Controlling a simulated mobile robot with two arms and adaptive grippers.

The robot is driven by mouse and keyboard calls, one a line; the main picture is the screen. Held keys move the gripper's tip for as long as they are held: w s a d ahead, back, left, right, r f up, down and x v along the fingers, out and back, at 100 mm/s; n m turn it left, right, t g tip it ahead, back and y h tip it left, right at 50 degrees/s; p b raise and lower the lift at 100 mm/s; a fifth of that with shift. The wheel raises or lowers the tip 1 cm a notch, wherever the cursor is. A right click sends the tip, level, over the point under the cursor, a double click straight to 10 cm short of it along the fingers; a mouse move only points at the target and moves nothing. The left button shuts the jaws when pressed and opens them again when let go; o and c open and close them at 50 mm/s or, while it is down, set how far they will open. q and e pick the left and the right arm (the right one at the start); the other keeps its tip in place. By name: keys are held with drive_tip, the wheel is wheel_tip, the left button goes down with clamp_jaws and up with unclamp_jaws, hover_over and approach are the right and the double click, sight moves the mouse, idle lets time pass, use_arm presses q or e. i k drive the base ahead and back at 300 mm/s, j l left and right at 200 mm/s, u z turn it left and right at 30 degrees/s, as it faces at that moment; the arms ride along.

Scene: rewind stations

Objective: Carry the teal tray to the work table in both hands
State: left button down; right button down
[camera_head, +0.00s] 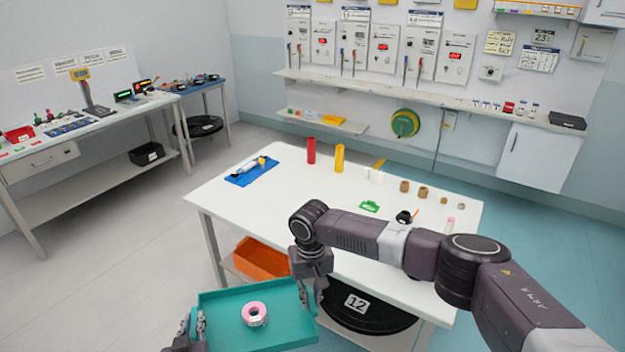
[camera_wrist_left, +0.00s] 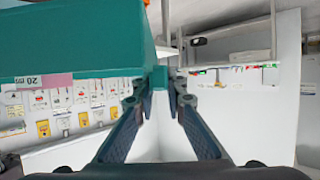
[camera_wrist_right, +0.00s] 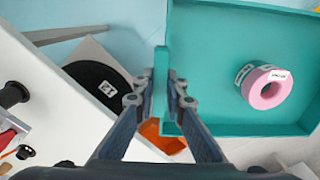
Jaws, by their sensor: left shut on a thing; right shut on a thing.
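The teal tray (camera_head: 287,332) is held in front of the white work table (camera_head: 222,199), at its near left side and apart from its top. A pink roll (camera_head: 255,314) with a white label lies inside the tray; it also shows in the right wrist view (camera_wrist_right: 267,88). My left gripper (camera_head: 200,325) is shut on the tray's left edge. In the left wrist view its fingers (camera_wrist_left: 160,80) pinch a teal tab. My right gripper (camera_head: 312,296) is shut on the tray's right edge, and its fingers (camera_wrist_right: 160,88) pinch the teal wall in the right wrist view.
The table carries a blue mat (camera_head: 251,172), a red cylinder (camera_head: 311,151), a yellow cylinder (camera_head: 340,158), a green piece (camera_head: 369,206) and small items at the right. An orange bin (camera_head: 259,260) and a black disc marked 12 (camera_head: 370,318) are below. The tabletop's left middle is clear.

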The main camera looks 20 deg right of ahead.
sight(327, 198)
drive_tip(key=i+u, duration=0.2)
drive_tip(key=i, duration=0.45)
drive_tip(key=i+l+u, duration=0.15)
drive_tip(key=i, duration=0.5)
drive_tip(key=i+j+z, duration=0.15)
drive_tip(key=i, duration=0.3)
drive_tip(key=i+j+z, duration=0.15)
drive_tip(key=i, duration=0.3)
drive_tip(key=i+z, duration=0.15)
drive_tip(key=z, duration=0.25)
drive_tip(key=i+z, duration=0.15)
drive_tip(key=z, duration=0.25)
drive_tip(key=i+z, duration=0.1)
drive_tip(key=z, duration=0.3)
drive_tip(key=i+z, duration=0.15)
drive_tip(key=z, duration=0.25)
